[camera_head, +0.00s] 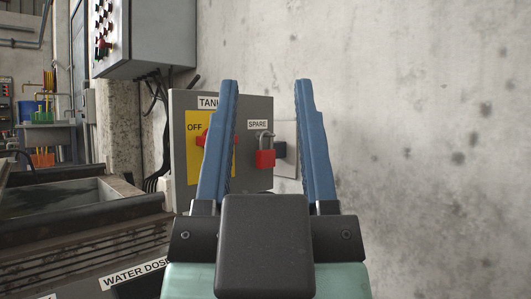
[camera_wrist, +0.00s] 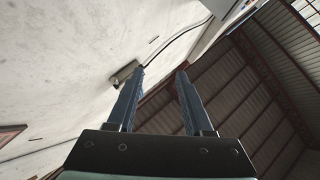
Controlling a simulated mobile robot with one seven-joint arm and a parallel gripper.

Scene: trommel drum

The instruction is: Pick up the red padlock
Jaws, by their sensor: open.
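The red padlock (camera_head: 265,158) with a grey shackle hangs below the SPARE label on the front of a grey switch box (camera_head: 180,140) in the head view. My gripper (camera_head: 265,85) is open, with its two blue fingers pointing up. In the wrist view my gripper (camera_wrist: 162,70) is open and empty, and no padlock shows there.
The switch box has a yellow OFF plate and a red switch (camera_head: 202,138), partly behind the left finger. A control cabinet (camera_head: 150,38) hangs above left with dark cables. A machine edge labelled WATER DOS… (camera_head: 135,272) lies lower left. The concrete wall (camera_head: 430,130) at right is bare.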

